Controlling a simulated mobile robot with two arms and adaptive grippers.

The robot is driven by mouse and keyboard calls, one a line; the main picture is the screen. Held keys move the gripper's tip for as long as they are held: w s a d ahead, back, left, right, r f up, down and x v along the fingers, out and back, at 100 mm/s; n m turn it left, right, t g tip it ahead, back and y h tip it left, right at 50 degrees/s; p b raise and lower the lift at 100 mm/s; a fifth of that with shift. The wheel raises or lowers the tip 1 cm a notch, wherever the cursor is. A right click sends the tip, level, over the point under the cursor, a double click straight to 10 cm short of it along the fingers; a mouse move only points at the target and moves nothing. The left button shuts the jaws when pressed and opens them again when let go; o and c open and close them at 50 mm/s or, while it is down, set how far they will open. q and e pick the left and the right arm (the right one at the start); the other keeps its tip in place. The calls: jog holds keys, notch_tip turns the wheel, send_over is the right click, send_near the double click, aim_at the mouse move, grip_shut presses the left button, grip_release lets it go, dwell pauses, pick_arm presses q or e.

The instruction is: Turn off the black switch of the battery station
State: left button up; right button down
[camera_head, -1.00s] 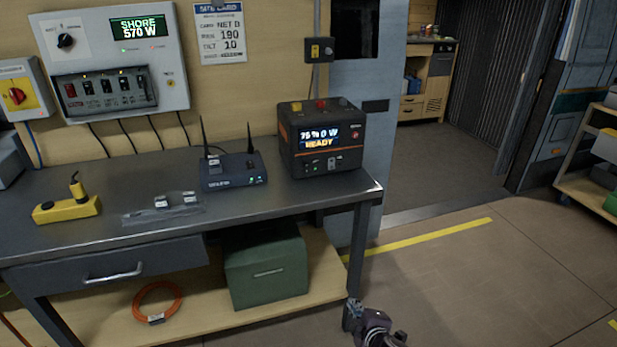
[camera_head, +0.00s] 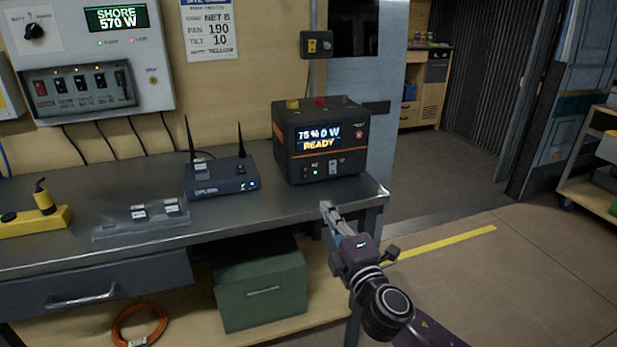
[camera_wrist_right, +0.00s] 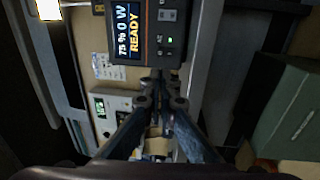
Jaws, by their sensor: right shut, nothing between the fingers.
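The battery station (camera_head: 318,150) is a dark box with orange trim at the right end of the workbench. Its screen (camera_head: 319,138) reads 75 %, 0 W and READY. Small controls and a lit green light (camera_head: 316,172) sit low on its front; the black switch is too small to make out surely. The station also shows turned sideways in the right wrist view (camera_wrist_right: 120,55). My right gripper (camera_head: 326,207) is shut and empty, in front of and below the station, near the bench's front edge, apart from the controls. My left gripper is not in view.
A green box (camera_head: 262,290) stands on the lower shelf.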

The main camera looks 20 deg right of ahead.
jog(key=shift+w, duration=0.15)
send_near(305, 169)
jog(key=w, duration=0.5)
jog(key=shift+w+r, duration=0.2)
jog(key=shift+r, duration=0.05)
jog(key=shift+w+a+b, duration=0.1)
jog(key=shift+w+b, duration=0.2)
jog(key=shift+w, duration=0.1)
jog(key=shift+w+r, duration=0.1)
jog(key=shift+w, duration=0.3)
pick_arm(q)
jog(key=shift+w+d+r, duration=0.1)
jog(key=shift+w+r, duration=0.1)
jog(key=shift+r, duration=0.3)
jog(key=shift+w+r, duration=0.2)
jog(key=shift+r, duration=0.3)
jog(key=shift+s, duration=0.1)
pick_arm(e)
jog(key=shift+w, duration=0.1)
